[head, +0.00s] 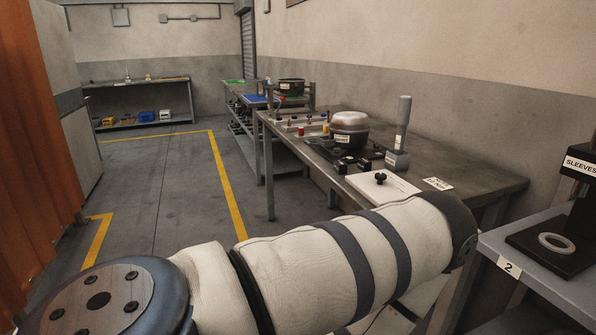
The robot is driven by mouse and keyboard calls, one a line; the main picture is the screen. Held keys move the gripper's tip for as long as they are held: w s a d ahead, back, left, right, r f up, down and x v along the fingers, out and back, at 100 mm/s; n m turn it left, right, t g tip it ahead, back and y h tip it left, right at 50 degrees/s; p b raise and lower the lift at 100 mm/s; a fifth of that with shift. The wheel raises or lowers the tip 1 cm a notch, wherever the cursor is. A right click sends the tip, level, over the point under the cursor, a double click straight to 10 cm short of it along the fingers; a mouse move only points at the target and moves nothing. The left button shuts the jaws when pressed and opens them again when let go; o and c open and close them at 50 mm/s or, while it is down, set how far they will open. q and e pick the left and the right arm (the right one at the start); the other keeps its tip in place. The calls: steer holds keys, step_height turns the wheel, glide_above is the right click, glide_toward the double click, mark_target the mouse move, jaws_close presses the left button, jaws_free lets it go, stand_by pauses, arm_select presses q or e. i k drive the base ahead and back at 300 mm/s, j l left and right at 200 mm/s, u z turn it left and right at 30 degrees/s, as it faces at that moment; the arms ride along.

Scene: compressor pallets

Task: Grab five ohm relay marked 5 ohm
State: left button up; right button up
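Several small black parts (364,164) with pale labels sit on the metal workbench (470,180), in front of a round compressor (349,128) with a shiny domed top. They may be relays, but their labels are too small to read, so I cannot tell which, if any, is marked 5 ohm. One of my arms crosses the foreground, in white padding with dark bands. Neither gripper shows in the head view.
A grey-handled upright tool (401,125), a white board with a black knob (382,187) and a label card (438,184) are on the bench. A table marked 2 (545,275) with a "SLEEVES" stand is at right. Open floor (165,190) lies left, beside an orange curtain (35,150).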

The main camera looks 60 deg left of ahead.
mark_target(340, 166)
steer(key=u, duration=1.75)
steer(key=k+j, duration=0.05)
steer(key=j, duration=0.05)
